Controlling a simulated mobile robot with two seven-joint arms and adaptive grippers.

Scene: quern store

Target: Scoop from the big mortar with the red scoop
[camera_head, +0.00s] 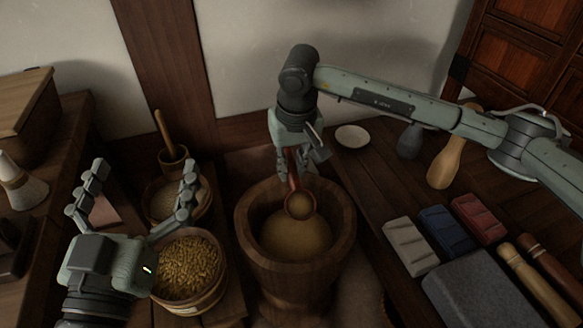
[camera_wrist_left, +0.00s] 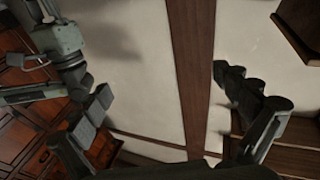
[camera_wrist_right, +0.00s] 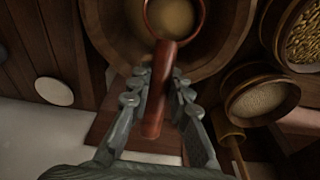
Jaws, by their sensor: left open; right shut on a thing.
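The big wooden mortar (camera_head: 345,240) stands in the middle, with tan meal (camera_head: 290,238) inside. My right gripper (camera_head: 296,172) is shut on the handle of the red scoop (camera_head: 291,183) over the mortar. The scoop's bowl is at the mouth of the mortar and holds tan meal (camera_head: 300,205). In the right wrist view the red scoop (camera_wrist_right: 160,88) runs between the fingers of my right gripper (camera_wrist_right: 158,85), its filled bowl over the mortar (camera_wrist_right: 222,35). My left gripper (camera_head: 135,185) is open and empty, raised at the left near the grain baskets; its fingers also show in the left wrist view (camera_wrist_left: 165,88).
A basket of golden grain (camera_head: 222,290) and a basket of paler meal (camera_head: 207,200) stand left of the mortar. On the right are a white dish (camera_head: 352,136), coloured blocks (camera_head: 446,230), a grey stone slab (camera_head: 485,290) and wooden pestles (camera_head: 535,280).

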